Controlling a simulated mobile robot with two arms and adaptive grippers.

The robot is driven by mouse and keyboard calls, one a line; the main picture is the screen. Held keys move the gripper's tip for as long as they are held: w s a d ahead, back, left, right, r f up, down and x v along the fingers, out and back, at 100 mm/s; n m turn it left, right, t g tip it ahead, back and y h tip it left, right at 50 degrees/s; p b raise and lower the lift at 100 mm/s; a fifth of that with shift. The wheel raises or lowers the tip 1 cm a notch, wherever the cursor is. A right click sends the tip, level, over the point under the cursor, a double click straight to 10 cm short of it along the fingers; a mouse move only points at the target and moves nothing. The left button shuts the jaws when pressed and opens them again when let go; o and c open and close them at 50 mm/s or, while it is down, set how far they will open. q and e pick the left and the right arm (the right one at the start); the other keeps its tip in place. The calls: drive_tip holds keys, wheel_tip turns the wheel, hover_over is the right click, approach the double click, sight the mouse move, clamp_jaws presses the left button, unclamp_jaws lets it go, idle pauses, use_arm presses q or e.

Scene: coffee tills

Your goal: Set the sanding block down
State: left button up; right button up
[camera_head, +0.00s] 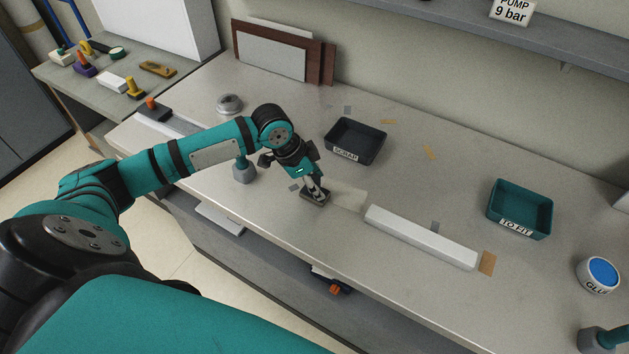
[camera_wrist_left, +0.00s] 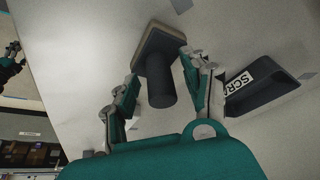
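The sanding block (camera_head: 316,198) is a small dark block standing flat on the grey bench, in front of the black SCRAP tray. In the left wrist view the sanding block (camera_wrist_left: 152,48) shows a tan-edged plate with a thick dark round handle. My left gripper (camera_head: 316,187) is right over it. In the wrist view the fingers of my left gripper (camera_wrist_left: 161,57) stand on both sides of the handle, with narrow gaps seeming to show, so it looks open around it. Part of the block is hidden behind the fingers in the head view.
The SCRAP tray (camera_head: 355,141) stands just behind. A long white bar (camera_head: 420,237) lies to the right, with a teal TO FIT tray (camera_head: 520,209) and glue pot (camera_head: 598,274) beyond. A grey-based teal post (camera_head: 244,170) stands left of the gripper. The bench front edge is near.

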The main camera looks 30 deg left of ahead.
use_arm(q)
drive_tip(key=b+v, duration=0.1)
drive_tip(key=v, duration=1.1)
drive_tip(key=shift+r, duration=0.2)
